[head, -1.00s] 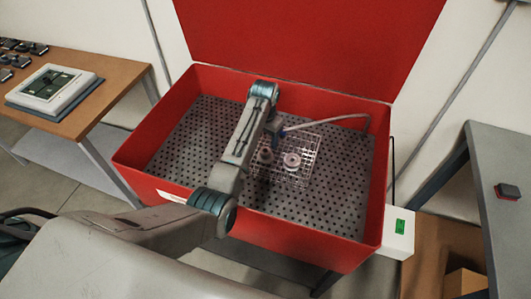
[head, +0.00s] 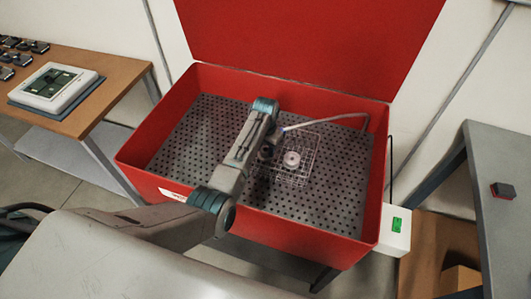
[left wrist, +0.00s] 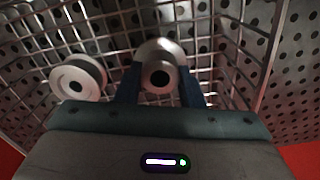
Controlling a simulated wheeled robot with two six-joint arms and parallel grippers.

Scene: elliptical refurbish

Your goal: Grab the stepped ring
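A pale ring part with a narrow round front, a dark hole and a wider part behind it (left wrist: 160,70) stands between my left fingers in the left wrist view; it looks like the stepped ring. My left gripper (left wrist: 160,84) has its two blue fingers apart, one on each side of this part; whether they touch it is unclear. In the head view my left gripper (head: 267,150) is low over the left of the wire basket (head: 310,146) and hides that part. A second pale ring (head: 291,159) lies to the right, and in the left wrist view (left wrist: 78,79) to the left. My right gripper is out of view.
The wire basket stands on the perforated floor of a red open-lidded tub (head: 150,150). A grey hose (head: 325,119) reaches over the basket. Tables stand left (head: 112,75) and right (head: 505,240). The perforated floor around the basket is clear.

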